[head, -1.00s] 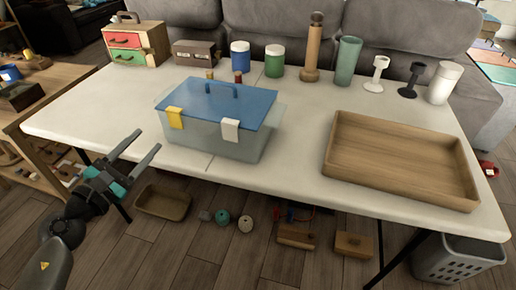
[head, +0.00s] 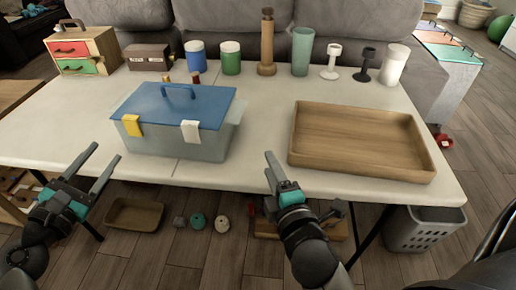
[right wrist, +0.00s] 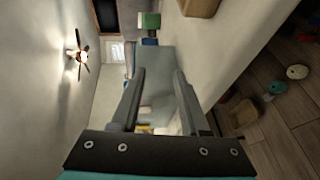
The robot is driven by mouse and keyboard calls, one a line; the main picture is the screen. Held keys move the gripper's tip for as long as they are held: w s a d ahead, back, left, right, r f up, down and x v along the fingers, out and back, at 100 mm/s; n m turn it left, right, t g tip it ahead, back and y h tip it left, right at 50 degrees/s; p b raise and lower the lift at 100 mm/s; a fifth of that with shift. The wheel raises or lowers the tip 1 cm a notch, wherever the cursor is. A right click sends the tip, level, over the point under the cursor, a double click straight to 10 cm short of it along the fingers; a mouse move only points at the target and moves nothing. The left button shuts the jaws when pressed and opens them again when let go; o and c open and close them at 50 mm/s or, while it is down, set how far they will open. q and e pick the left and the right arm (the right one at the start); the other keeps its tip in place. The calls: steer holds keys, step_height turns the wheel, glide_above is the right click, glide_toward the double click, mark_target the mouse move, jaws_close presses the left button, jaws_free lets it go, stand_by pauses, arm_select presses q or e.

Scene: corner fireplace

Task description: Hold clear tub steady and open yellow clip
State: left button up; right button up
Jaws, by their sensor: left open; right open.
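The clear tub (head: 175,146) stands on the white table with its blue lid (head: 205,104) on and a handle on top. The yellow clip (head: 132,126) is on the left of its front side and lies against the wall; a white clip (head: 191,131) is on the right. My left gripper (head: 106,151) is open and empty, in front of the tub's left end, apart from it. My right gripper (head: 270,155) is open, right of the tub near the table's front edge. In the right wrist view its two fingers (right wrist: 159,70) are apart with a grey translucent surface beyond.
A wooden tray (head: 362,145) lies on the table to the right. A drawer box (head: 83,52), a blue jar (head: 195,57), a green jar (head: 231,58) and several upright items line the back.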

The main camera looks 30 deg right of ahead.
steer(key=n+t, duration=0.1)
steer(key=t, duration=0.1)
glide_toward(240, 108)
steer(key=w, duration=0.3)
steer(key=w+d, duration=0.1)
steer(key=w, duration=0.6)
steer(key=shift+d+f, duration=0.1)
steer(key=shift+d, duration=0.3)
jaws_close()
stand_by(1.2)
